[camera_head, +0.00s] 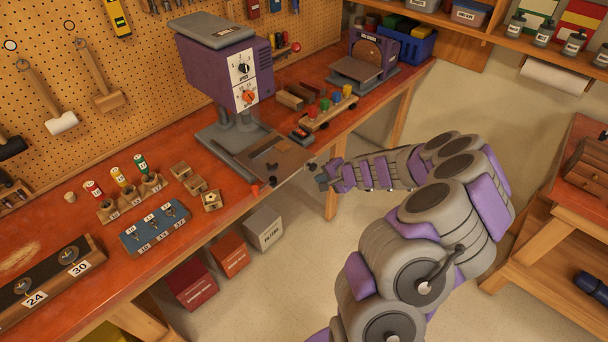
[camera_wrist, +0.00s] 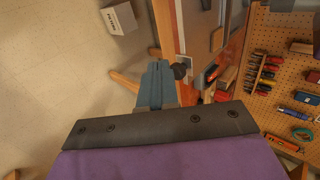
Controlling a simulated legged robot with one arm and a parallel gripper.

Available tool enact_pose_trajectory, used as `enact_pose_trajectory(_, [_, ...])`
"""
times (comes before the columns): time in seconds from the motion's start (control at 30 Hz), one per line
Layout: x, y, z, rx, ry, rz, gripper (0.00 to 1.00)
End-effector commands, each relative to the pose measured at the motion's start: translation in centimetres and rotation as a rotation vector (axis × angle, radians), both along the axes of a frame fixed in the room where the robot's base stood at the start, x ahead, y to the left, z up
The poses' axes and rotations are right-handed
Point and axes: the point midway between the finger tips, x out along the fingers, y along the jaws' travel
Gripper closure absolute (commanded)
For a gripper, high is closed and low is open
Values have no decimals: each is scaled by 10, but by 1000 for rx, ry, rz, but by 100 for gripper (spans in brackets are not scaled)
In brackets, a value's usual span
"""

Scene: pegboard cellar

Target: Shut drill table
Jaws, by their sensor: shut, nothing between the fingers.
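Small dark knobs (camera_head: 272,180) sit near that edge. My gripper (camera_head: 324,180) is shut and empty, just off the right front corner of the plate.
Bins (camera_head: 264,229) stand on the floor below. The floor right of the bench is open; another wooden bench (camera_head: 575,190) stands at right.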

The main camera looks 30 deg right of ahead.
Motion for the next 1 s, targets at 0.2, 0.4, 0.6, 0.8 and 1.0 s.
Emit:
enact_pose_trajectory(0.2, [24,15,-24,-2,-1,6,100])
enact_pose_trajectory(0.4, [47,19,-36,-1,1,6,100])
enact_pose_trajectory(0.6, [66,25,-34,-1,-2,6,100])
enact_pose_trajectory(0.8, [72,28,-33,2,-2,4,100])
enact_pose_trajectory(1.0, [72,29,-32,0,-2,3,100])
